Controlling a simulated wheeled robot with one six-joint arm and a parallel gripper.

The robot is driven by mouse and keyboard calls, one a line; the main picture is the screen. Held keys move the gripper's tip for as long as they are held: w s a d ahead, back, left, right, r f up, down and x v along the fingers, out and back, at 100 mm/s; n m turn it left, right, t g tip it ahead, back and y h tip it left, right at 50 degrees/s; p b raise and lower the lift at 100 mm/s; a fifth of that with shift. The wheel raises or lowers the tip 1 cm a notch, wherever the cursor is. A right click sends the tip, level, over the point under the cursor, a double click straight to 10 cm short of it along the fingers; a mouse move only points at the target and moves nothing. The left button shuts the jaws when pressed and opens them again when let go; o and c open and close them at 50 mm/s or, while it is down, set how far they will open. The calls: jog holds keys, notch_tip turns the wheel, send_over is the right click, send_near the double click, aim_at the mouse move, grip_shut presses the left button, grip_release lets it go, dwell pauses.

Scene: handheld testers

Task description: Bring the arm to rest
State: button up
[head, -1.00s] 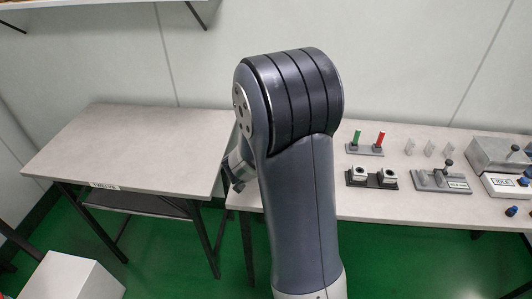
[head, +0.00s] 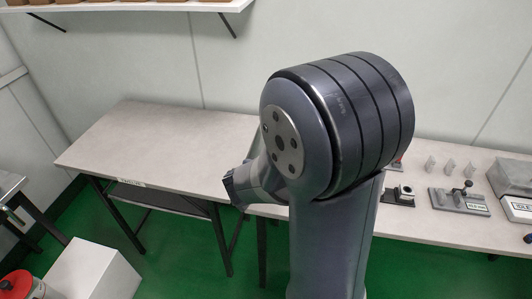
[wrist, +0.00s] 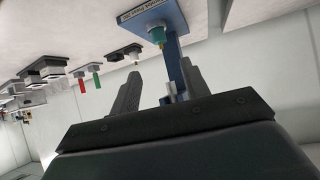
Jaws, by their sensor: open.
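My arm (head: 335,130) stands folded in the middle of the head view, its large dark joint covering part of the right-hand bench. My gripper's fingers are hidden in the head view. In the wrist view, which looks upside down, my gripper (wrist: 158,78) is open, its two grey fingers apart with nothing seen held between them.
The left table (head: 150,150) is bare. The right bench (head: 420,225) bears a lever fixture (head: 460,200), clear pieces (head: 450,166) and a grey box (head: 512,177). A white box (head: 92,270) stands on the green floor at lower left. A shelf (head: 150,7) hangs above.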

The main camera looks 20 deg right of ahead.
jog(key=b+x, duration=0.4)
jog(key=x, duration=0.8)
jog(key=shift+f, duration=0.2)
notch_tip(320, 180, up, 3)
jog(key=shift+p, duration=0.9)
jog(key=shift+r, duration=0.3)
jog(key=shift+s+a+r, duration=0.1)
jog(key=shift+s+a, duration=0.2)
